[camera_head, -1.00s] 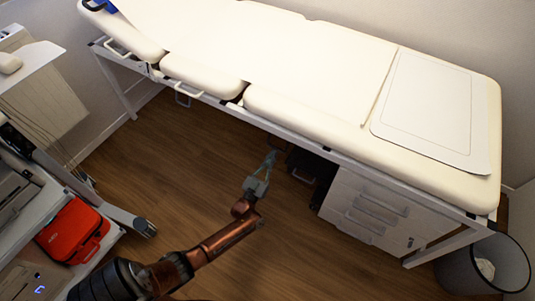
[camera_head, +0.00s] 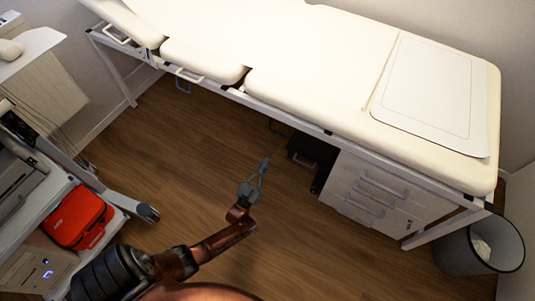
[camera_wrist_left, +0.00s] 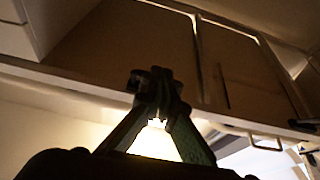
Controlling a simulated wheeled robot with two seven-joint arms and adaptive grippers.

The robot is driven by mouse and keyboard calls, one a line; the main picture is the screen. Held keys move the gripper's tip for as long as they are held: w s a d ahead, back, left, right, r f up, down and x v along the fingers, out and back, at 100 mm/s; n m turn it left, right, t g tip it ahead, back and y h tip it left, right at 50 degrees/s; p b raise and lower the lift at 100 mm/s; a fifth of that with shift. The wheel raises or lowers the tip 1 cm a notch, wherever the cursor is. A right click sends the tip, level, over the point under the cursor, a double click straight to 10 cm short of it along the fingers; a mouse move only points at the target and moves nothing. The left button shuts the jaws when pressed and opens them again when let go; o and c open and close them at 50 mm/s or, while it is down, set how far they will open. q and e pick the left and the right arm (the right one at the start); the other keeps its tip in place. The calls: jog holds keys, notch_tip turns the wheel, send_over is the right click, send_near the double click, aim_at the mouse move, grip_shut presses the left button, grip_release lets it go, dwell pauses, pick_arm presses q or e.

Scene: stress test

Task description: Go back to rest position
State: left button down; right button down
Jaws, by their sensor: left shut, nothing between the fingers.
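My left gripper (camera_head: 262,168) is in the head view, above the wooden floor in front of the examination couch. Its arm comes in from the bottom left. The fingers are together with nothing between them. In the left wrist view the fingertips (camera_wrist_left: 157,82) meet at the middle of the picture. My right gripper does not show in either view.
The cream examination couch (camera_head: 300,50) runs across the back, with a white drawer unit (camera_head: 370,195) and a dark box (camera_head: 308,150) beneath it. A bin (camera_head: 455,250) stands at the right. A red case (camera_head: 77,217) sits on a cart at the left. The floor (camera_head: 320,255) is clear.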

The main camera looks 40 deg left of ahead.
pick_arm(q)
jog(key=shift+s+f, duration=0.3)
jog(key=shift+f, duration=0.25)
